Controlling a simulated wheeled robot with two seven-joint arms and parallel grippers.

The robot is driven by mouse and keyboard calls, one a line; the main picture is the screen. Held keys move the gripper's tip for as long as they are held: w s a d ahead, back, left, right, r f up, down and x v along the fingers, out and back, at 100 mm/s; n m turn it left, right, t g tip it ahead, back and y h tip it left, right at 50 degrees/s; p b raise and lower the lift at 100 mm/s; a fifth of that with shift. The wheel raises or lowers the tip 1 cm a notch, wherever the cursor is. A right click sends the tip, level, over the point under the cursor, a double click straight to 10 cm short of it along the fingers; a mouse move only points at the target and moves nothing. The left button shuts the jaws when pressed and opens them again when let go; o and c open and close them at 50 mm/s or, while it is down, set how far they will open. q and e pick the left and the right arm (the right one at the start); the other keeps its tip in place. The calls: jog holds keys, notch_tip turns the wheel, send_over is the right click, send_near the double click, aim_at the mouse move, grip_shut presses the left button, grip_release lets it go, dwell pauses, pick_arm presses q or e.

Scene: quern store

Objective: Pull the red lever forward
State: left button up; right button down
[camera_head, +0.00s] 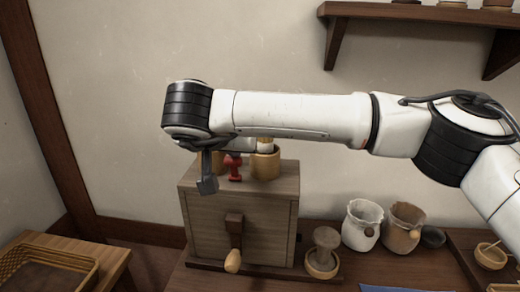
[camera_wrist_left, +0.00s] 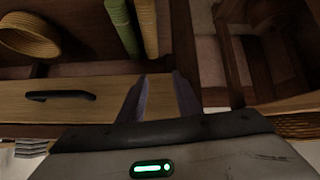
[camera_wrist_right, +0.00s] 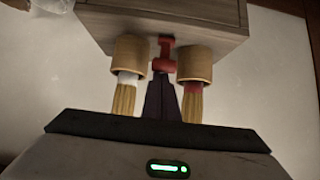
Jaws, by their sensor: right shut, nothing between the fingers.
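The red lever (camera_head: 235,167) stands on top of a wooden box (camera_head: 238,220), between two wooden cups. In the right wrist view the red lever (camera_wrist_right: 165,56) is just beyond the tips of my right gripper (camera_wrist_right: 162,78). Its dark fingers are together and empty; I cannot tell whether they touch the lever. In the head view my right arm crosses above the box and hides much of the area over the lever. My left gripper (camera_wrist_left: 160,80) shows only in its wrist view, fingers apart and empty, in front of a wooden drawer.
Wooden cups (camera_wrist_right: 130,55) (camera_wrist_right: 195,63) holding brushes stand close on both sides of the lever. A crank handle (camera_head: 233,262) juts from the box front. A wooden stand (camera_head: 322,262) and sacks (camera_head: 361,228) (camera_head: 402,230) are to its right. A shelf (camera_head: 400,13) hangs above.

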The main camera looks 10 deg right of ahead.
jog(key=shift+s+a+f, duration=0.2)
jog(key=shift+s+f, duration=0.1)
jog(key=shift+f, duration=0.05)
jog(key=shift+w, duration=0.15)
pick_arm(q)
jog(key=shift+s+a+f, duration=0.15)
jog(key=shift+s+f, duration=0.25)
jog(key=shift+s, duration=0.1)
pick_arm(e)
jog(key=shift+w+d, duration=0.1)
jog(key=shift+w+d+f, duration=0.2)
jog(key=shift+w+f, duration=0.05)
jog(key=shift+w, duration=0.35)
pick_arm(q)
jog(key=shift+w, duration=0.25)
